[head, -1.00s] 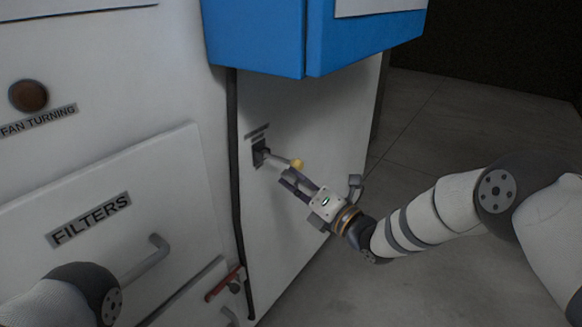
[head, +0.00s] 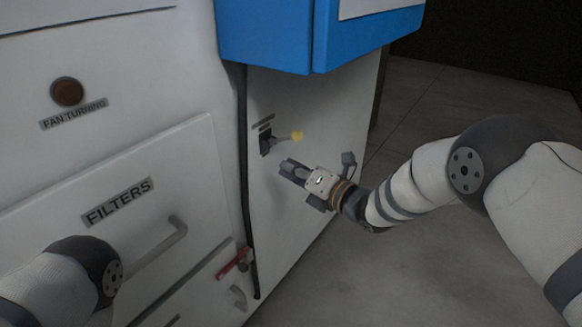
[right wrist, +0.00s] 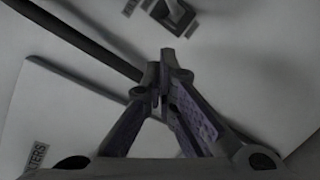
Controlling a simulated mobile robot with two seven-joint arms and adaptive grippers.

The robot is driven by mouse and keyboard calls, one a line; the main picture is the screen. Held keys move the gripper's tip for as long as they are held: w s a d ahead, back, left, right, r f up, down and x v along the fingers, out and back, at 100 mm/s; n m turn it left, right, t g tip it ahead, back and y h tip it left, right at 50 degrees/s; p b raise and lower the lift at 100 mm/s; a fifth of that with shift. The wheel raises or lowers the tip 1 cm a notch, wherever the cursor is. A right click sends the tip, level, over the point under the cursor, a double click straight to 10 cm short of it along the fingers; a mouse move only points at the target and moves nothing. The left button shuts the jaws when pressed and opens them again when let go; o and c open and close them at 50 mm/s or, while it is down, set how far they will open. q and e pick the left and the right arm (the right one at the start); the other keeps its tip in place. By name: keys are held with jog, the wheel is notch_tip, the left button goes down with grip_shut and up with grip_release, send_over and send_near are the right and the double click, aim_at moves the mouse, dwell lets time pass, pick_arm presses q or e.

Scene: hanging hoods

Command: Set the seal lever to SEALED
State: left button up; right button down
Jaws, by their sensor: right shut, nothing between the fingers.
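Small plates beside the mount are too small to read. My right gripper (head: 284,168) is below the lever, apart from it, with nothing held. In the right wrist view the shut fingers (right wrist: 165,62) meet at their tips, and the lever's mount (right wrist: 174,13) shows beyond them at the top edge. My left gripper is out of view; only part of the left arm shows at lower left.
A blue housing (head: 265,38) overhangs the panel above the lever. A black cable (head: 243,170) runs down the panel's left edge. The FILTERS drawer (head: 190,160), its handle and a red lever (head: 234,262) are to the left. Open floor (head: 425,240) lies at right.

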pick_arm(q)
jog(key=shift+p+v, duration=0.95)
jog(key=shift+p, duration=0.15)
pick_arm(e)
jog(key=f+v, duration=0.1)
jog(key=v, duration=0.9)
jog(key=shift+s, duration=0.2)
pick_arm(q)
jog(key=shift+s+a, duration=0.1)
pick_arm(e)
jog(key=shift+a, duration=0.1)
